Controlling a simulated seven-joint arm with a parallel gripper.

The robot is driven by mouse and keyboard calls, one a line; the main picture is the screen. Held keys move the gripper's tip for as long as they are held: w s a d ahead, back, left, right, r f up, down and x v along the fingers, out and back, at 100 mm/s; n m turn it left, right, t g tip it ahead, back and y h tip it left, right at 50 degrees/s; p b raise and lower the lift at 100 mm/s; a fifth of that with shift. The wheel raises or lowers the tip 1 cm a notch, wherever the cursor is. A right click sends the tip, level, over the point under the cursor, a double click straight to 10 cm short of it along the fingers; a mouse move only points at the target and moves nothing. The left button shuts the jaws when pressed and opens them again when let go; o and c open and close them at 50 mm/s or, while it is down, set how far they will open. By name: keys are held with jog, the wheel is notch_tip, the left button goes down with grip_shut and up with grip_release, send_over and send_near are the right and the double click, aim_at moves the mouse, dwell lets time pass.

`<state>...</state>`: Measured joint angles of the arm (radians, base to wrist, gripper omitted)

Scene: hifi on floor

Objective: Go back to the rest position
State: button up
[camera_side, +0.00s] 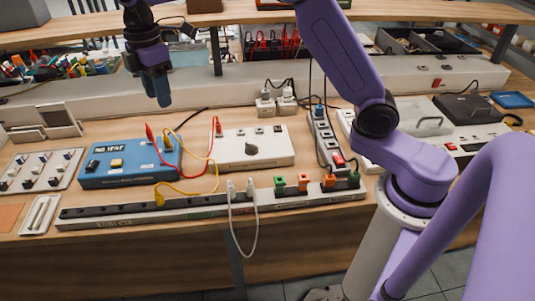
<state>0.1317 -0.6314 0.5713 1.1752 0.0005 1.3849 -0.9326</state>
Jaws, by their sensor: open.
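My gripper (163,92) is at the upper left, pointing down, held in the air above the bench. It is apart from everything below it. Its fingers look small and dark blue, and nothing shows between them. My purple arm reaches to it from the right. Below the gripper is a blue box (128,166) with a yellow button and cables. A white box (250,148) with a dark knob sits to the right of the blue box.
A long power strip (150,212) with several plugs and a white cable loop lies along the front edge. A switch panel (40,170) is at the left. A raised shelf (440,12) with bins below crosses the back. Red and yellow cables arch over the boxes.

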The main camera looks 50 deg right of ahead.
jog(key=s+d+f+m, duration=0.1)
jog(key=s+d, duration=0.4)
jog(key=s, duration=0.7)
jog(key=s+d+f+m, duration=0.1)
jog(key=s+d+f, duration=0.2)
jog(key=s, duration=0.9)
jog(key=s+d+f+m, duration=0.1)
jog(key=s+d, duration=0.5)
jog(key=s, duration=0.6)
jog(key=shift+s+d+f+m, duration=0.3)
jog(key=shift+f+m, duration=0.1)
jog(key=shift+f, duration=0.15)
